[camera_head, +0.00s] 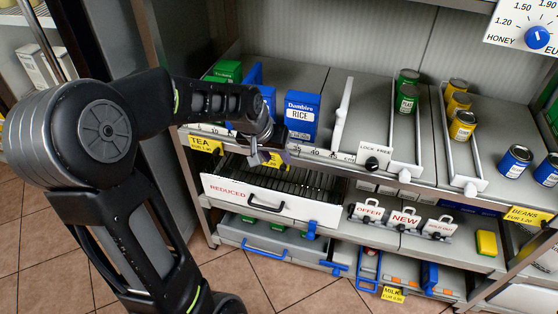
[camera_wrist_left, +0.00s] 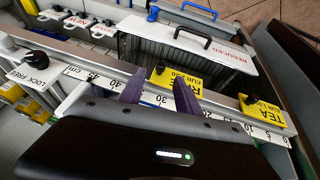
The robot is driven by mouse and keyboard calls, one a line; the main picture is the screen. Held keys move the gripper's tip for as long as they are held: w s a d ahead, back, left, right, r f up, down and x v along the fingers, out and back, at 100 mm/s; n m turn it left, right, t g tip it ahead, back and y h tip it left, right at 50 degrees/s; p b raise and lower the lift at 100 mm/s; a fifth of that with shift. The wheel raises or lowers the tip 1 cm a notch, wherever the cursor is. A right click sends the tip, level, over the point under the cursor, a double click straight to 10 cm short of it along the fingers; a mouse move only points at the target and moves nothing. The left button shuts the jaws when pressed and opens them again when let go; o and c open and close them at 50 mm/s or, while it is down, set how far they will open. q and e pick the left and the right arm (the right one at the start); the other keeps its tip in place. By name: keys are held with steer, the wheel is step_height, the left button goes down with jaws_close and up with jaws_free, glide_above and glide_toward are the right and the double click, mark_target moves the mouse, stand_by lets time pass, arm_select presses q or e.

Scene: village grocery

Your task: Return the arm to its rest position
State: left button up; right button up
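My left arm (camera_head: 105,130) comes in from the left and reaches across to the front edge of the shelf. My left gripper (camera_head: 272,152) points down in front of the ruler edge, below the blue rice boxes. In the left wrist view its two purple fingers (camera_wrist_left: 159,80) stand apart with nothing held between them. A yellow rice price tag (camera_wrist_left: 178,88) shows behind the fingers, and I cannot tell whether they touch the edge. My right gripper is not in view.
A blue rice box (camera_head: 302,117) stands just behind the gripper. The REDUCED drawer (camera_head: 225,192) is below it. A white divider (camera_head: 341,115) and green cans (camera_head: 405,98) are further right. The tiled floor (camera_head: 285,285) in front is clear.

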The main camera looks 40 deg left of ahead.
arm_select(q)
steer(key=shift+v, duration=0.85)
steer(key=shift+f, duration=0.1)
steer(key=s+d+f+m+g+h+p, duration=0.2)
steer(key=d+f+h+p, duration=0.1)
steer(key=d+f, duration=1.35)
steer(key=s+d+f+g+p, duration=0.1)
steer(key=s+d+f, duration=0.4)
steer(key=s+d, duration=0.2)
steer(key=s+d+f+g+h+p, duration=0.1)
steer(key=s+d+f, duration=0.4)
steer(key=s+d, duration=0.2)
steer(key=shift+s+f, duration=0.2)
steer(key=shift+s, duration=0.9)
